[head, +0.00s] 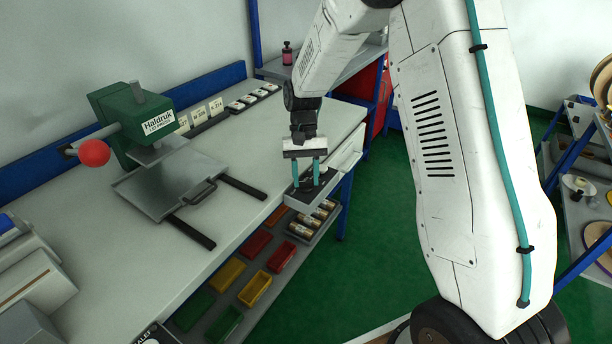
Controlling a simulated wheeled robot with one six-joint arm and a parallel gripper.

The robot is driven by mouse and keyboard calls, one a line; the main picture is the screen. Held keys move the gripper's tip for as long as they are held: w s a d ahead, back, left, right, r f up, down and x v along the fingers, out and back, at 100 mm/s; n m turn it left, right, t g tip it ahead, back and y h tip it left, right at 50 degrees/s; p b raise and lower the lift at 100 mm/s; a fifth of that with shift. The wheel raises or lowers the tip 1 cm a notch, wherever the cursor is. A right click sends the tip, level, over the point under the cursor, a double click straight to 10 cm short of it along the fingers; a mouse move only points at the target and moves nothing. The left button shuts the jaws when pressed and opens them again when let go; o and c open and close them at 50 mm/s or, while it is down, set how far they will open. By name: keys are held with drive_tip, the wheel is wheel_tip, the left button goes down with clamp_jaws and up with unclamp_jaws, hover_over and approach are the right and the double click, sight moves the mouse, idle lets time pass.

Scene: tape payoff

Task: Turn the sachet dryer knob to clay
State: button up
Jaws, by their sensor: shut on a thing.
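My gripper (309,186) points down at the right end of the workbench, its two teal fingers on a small dark panel (293,199) at the bench edge. The fingers are shut on the sachet dryer knob, which is mostly hidden between them. The clay mark and the knob's pointer are too small to make out. A pale grey box-like body (345,158) stands just right of the panel.
A green Haldruk press (120,115) with a red ball handle (94,153) and a metal plate (165,185) stands left on the bench (240,240). Coloured bins (255,289) sit below. Green floor (375,250) is clear right of the bench. Shelves (575,185) stand far right.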

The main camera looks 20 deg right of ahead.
drive_tip(key=shift+n+h, duration=0.3)
drive_tip(key=shift+n, duration=0.4)
drive_tip(key=o, duration=1)
drive_tip(key=v, duration=0.8)
drive_tip(key=shift+f, duration=0.1)
